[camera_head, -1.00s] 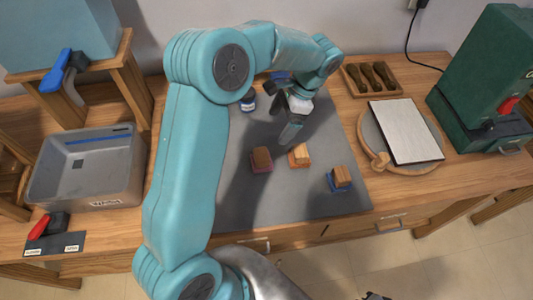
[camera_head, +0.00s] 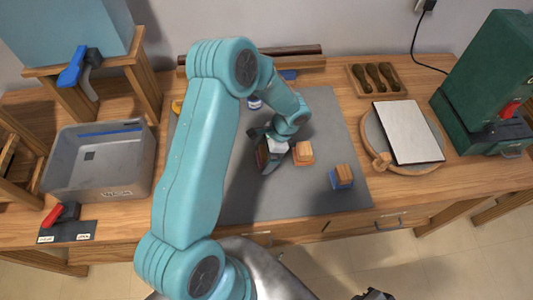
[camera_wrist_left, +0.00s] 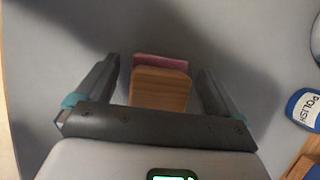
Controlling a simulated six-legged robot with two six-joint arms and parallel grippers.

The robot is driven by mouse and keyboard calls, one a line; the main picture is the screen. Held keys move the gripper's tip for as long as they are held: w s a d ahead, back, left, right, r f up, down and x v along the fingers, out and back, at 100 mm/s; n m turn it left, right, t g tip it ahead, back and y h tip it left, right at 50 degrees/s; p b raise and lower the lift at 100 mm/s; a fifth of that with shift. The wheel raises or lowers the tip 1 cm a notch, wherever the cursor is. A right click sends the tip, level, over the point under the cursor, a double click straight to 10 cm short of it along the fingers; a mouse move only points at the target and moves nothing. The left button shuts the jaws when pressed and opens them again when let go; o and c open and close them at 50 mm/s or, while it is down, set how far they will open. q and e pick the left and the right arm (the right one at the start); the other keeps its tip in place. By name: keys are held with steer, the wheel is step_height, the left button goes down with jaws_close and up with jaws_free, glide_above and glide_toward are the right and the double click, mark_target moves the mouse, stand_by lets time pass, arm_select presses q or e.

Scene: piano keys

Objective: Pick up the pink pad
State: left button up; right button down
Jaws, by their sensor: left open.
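The pink pad (camera_wrist_left: 160,62) shows in the left wrist view as a thin slab with a brown wooden block (camera_wrist_left: 159,90) on it. In the head view my left gripper (camera_head: 268,158) is down over this block and hides most of it and the pad. In the left wrist view the left gripper (camera_wrist_left: 159,75) is open, one finger on each side of the block, with a gap on both sides.
An orange pad with a wooden block (camera_head: 304,151) stands close right of my left gripper. A blue pad (camera_head: 342,184) with another block lies farther right. A polish bottle (camera_wrist_left: 305,107) is near. A grey bin (camera_head: 99,181) stands left. The grey mat's front (camera_head: 260,205) is clear.

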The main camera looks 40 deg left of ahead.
arm_select(q)
steer(key=shift+s, duration=0.1)
steer(key=shift+f, duration=0.1)
steer(key=shift+c, duration=0.4)
steer(key=c, duration=1.1)
steer(key=shift+o, duration=0.2)
steer(key=shift+r, duration=0.2)
step_height(320, 180, up, 20)
steer(key=b, duration=0.2)
steer(key=shift+f, duration=0.2)
